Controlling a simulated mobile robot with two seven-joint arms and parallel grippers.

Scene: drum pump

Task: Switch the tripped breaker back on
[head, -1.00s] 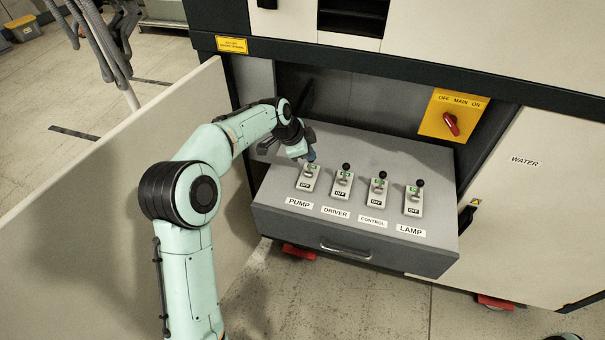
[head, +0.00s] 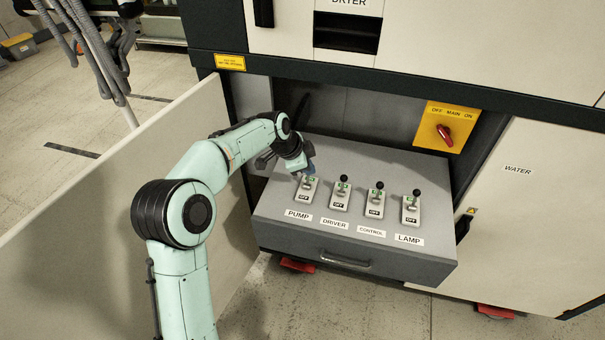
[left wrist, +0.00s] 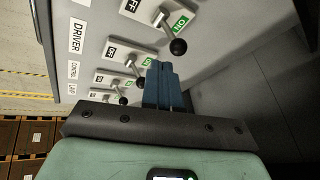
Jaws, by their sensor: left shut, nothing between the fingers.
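A grey sloped panel (head: 370,155) carries breakers labelled PUMP (head: 308,192), DRIVER (head: 340,195), CONTROL (head: 375,203) and LAMP (head: 410,210). Each has OFF at its near end and green ON at its far end. The DRIVER, CONTROL and LAMP levers, with black ball knobs, lean to the ON end. My left gripper (head: 309,171) is shut and empty at the far end of the PUMP breaker, hiding its knob in the head view. In the left wrist view the blue fingers (left wrist: 158,70) are together, apart from the PUMP knob (left wrist: 178,47), whose lever leans toward ON. My right gripper is out of view.
A yellow main switch plate (head: 458,115) with a red handle (head: 444,134) is at the back right. A pale open door panel (head: 90,220) stands left of my arm. The cabinet overhangs behind the panel. A drawer handle (head: 345,261) is in front.

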